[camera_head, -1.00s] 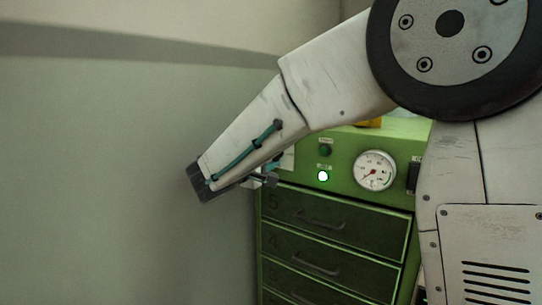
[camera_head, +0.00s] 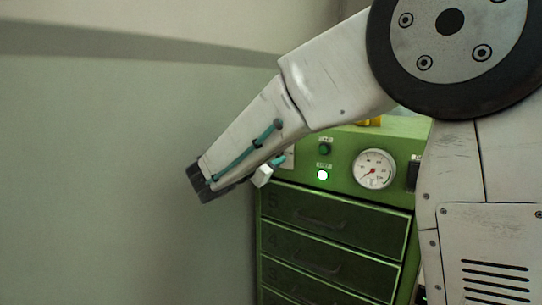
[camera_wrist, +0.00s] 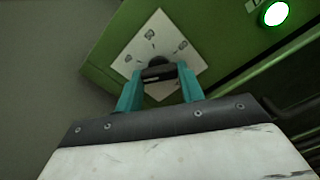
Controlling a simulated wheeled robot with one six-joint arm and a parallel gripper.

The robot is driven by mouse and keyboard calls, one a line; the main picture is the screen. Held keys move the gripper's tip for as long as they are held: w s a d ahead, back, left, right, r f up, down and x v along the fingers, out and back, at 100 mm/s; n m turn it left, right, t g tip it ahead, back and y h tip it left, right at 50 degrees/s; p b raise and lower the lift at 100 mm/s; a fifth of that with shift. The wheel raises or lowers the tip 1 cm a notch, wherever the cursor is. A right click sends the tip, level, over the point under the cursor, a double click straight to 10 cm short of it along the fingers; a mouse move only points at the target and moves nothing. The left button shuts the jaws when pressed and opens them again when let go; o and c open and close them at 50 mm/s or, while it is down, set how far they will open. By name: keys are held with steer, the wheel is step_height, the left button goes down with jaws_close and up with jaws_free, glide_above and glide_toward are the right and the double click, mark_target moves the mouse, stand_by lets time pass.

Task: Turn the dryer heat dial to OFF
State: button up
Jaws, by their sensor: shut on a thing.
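The heat dial (camera_wrist: 155,73) is a dark knob in the middle of a white plate (camera_wrist: 158,28) with small dark markings, seen in the wrist view. The markings are too small and blurred to read, so I cannot tell which setting the dial points at. My gripper (camera_wrist: 161,75) has its two teal fingers on either side of the knob and is shut on it. In the head view my arm hides the dial, and only a bit of teal finger shows beside the green dryer panel (camera_head: 342,183).
A lit round indicator (camera_head: 322,175) and a green button (camera_head: 324,149) are on the panel, with a white round gauge (camera_head: 374,169) to their right. Drawers (camera_head: 320,222) with handles are below. A plain wall (camera_head: 100,180) is on the left.

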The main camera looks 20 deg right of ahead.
steer(key=n, duration=0.6)
steer(key=shift+s+f, duration=0.1)
steer(key=shift+n, duration=0.3)
stand_by(0.3)
steer(key=o, duration=1)
steer(key=v, duration=0.7)
steer(key=shift+s+a, duration=0.25)
